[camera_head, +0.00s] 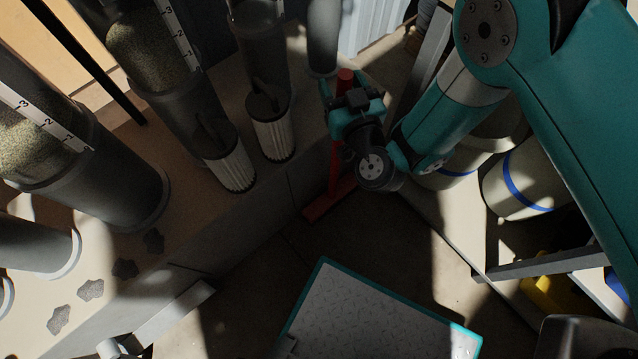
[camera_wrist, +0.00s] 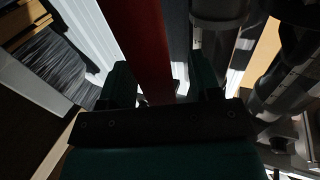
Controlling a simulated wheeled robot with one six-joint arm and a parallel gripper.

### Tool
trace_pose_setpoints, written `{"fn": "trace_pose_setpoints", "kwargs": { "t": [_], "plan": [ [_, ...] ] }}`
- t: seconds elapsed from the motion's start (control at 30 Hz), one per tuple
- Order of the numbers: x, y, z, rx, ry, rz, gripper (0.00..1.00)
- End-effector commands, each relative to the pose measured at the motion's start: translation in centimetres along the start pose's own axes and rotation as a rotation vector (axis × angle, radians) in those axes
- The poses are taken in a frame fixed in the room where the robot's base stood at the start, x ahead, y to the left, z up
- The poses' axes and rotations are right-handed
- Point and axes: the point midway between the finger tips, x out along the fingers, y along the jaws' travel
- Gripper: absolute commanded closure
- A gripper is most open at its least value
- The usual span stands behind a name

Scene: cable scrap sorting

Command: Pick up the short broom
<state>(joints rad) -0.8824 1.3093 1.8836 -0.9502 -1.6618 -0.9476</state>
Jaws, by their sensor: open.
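The short broom (camera_head: 337,160) is red, with a straight handle and a red foot low on the floor by the ledge. It looks roughly upright; my gripper hides part of the handle, and the handle's top end shows just above the gripper in the head view. My gripper (camera_head: 350,92) is teal and black and open at the upper part of the handle. In the wrist view the red handle (camera_wrist: 142,45) runs down from the top edge between the two open fingers of my gripper (camera_wrist: 162,82). I cannot tell whether either finger touches it.
Several grey cylinders, some with granules and scales, stand on the ledge (camera_head: 255,215) at left. Two ribbed filters (camera_head: 270,130) stand near the broom. White drums with blue bands (camera_head: 520,183) are at right. A teal-edged panel (camera_head: 370,315) lies in front, with some bare floor between.

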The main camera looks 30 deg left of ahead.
Motion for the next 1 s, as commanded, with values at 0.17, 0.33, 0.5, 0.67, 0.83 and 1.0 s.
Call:
{"fn": "trace_pose_setpoints", "kwargs": {
  "t": [0.17,0.33,0.5,0.67,0.83,1.0],
  "plan": [
    [0.38,1.45,0.16,-0.001,-0.003,0.029,0.43],
    [0.52,0.97,0.16,-0.001,-0.002,0.021,0.43],
    [0.56,0.76,0.16,0.000,-0.002,0.018,0.75],
    [0.53,0.84,0.17,-0.001,-0.002,0.019,1.00],
    [0.53,0.95,0.09,-0.001,0.000,0.021,1.00],
    [0.51,1.03,0.01,0.000,-0.001,0.023,1.00]
  ]
}}
